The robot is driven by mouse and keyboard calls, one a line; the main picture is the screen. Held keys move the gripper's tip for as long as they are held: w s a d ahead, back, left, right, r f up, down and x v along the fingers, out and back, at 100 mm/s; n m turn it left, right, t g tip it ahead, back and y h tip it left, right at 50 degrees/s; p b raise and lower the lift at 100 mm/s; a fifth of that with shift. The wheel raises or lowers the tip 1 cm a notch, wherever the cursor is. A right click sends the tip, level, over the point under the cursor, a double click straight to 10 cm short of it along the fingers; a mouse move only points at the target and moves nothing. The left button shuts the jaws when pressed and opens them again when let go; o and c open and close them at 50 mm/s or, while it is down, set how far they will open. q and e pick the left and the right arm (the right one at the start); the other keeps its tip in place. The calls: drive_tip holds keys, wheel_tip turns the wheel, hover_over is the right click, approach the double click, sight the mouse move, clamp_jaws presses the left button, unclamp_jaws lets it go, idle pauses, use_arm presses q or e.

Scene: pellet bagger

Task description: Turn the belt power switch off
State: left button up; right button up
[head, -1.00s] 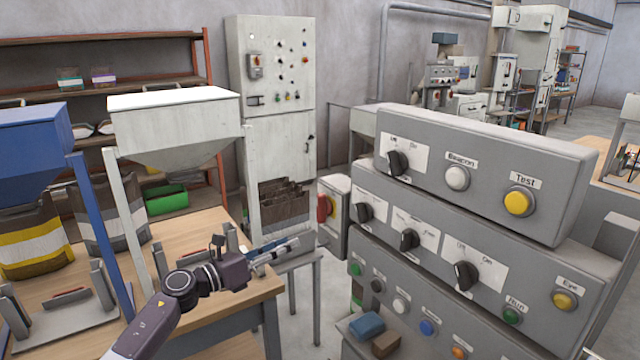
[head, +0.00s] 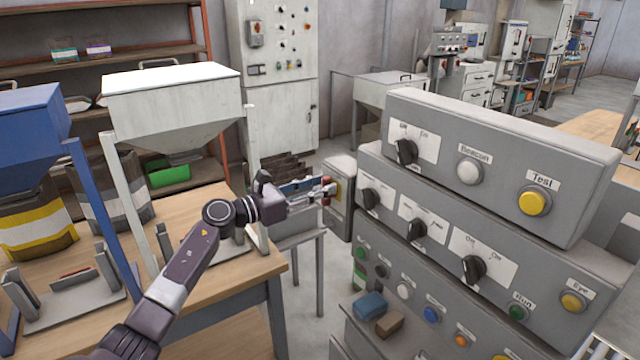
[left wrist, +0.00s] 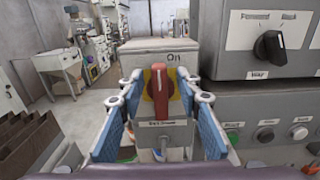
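The belt power switch is a red handle (left wrist: 159,90) on a yellow plate, on the front of a grey box (left wrist: 150,52). The handle stands upright, with the word "On" above it and slightly to its right. A label below the handle is too small to read surely. My left gripper (left wrist: 159,97) is open, with one blue-padded finger on each side of the handle. I cannot tell whether either finger touches it. In the head view the gripper (head: 322,192) reaches the grey box (head: 342,168) and partly hides the switch. My right gripper is not in view.
A stepped grey control panel (head: 480,205) with several knobs and buttons stands close to the right of the switch box. A wooden table (head: 215,285) with a white hopper (head: 172,105) is at left.

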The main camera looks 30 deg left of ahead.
use_arm(q)
drive_tip(key=shift+w+f, duration=0.1)
drive_tip(key=shift+c, duration=1.2)
drive_tip(key=c, duration=0.5)
clamp_jaws()
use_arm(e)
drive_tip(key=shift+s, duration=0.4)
